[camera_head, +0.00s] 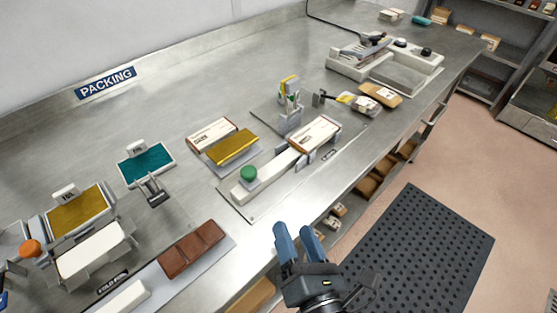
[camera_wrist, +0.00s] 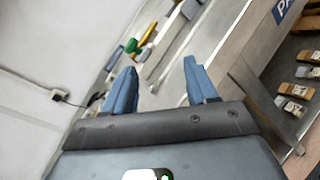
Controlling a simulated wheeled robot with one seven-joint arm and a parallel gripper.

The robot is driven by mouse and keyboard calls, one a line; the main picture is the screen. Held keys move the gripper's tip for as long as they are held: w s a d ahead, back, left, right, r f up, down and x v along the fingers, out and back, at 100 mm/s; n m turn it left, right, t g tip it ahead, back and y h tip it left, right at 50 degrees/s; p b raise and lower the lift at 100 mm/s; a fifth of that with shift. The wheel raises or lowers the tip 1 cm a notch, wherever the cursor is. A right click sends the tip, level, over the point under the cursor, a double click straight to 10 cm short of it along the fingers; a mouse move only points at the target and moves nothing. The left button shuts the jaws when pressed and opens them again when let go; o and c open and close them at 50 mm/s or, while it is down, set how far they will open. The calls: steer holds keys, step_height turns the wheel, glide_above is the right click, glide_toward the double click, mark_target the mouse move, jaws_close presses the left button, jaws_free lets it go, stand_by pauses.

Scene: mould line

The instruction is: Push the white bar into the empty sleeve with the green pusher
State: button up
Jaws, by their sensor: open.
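A green knob (camera_head: 248,174) tops the pusher at the left end of a long packing jig (camera_head: 237,196) on the steel table. A green knob (camera_wrist: 131,46) also shows small in the wrist view. A pale printed sleeve (camera_head: 316,131) lies at the jig's right end; I cannot see whether it is empty. A white bar (camera_head: 124,298) lies on a plate at the front left, beside a brown segmented bar (camera_head: 192,250). My gripper (camera_head: 298,231) is open and empty near the table's front edge, apart from the jig and the bars.
Behind the jig lie a gold bar (camera_head: 231,147) and another printed sleeve (camera_head: 212,133). A teal-filled mould (camera_head: 146,164) and a gold-filled mould (camera_head: 77,210) stand left. A machine (camera_head: 385,65) stands far right.

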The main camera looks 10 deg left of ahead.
mark_target(251, 177)
steer(key=w+a+r+n, duration=0.1)
steer(key=w+a+n, duration=0.1)
steer(key=n, duration=0.1)
steer(key=w+a+r+n+y, duration=0.1)
steer(key=w+a+n, duration=0.1)
steer(key=a, duration=0.1)
steer(key=w+a+r+n+y, duration=0.1)
steer(key=w+a+n, duration=0.1)
steer(key=n, duration=0.1)
steer(key=shift+w+a+n, duration=0.2)
steer(key=shift+a+n, duration=0.1)
steer(key=shift+a, duration=0.1)
steer(key=shift+x, duration=3.85)
jaws_close()
steer(key=shift+f, duration=0.1)
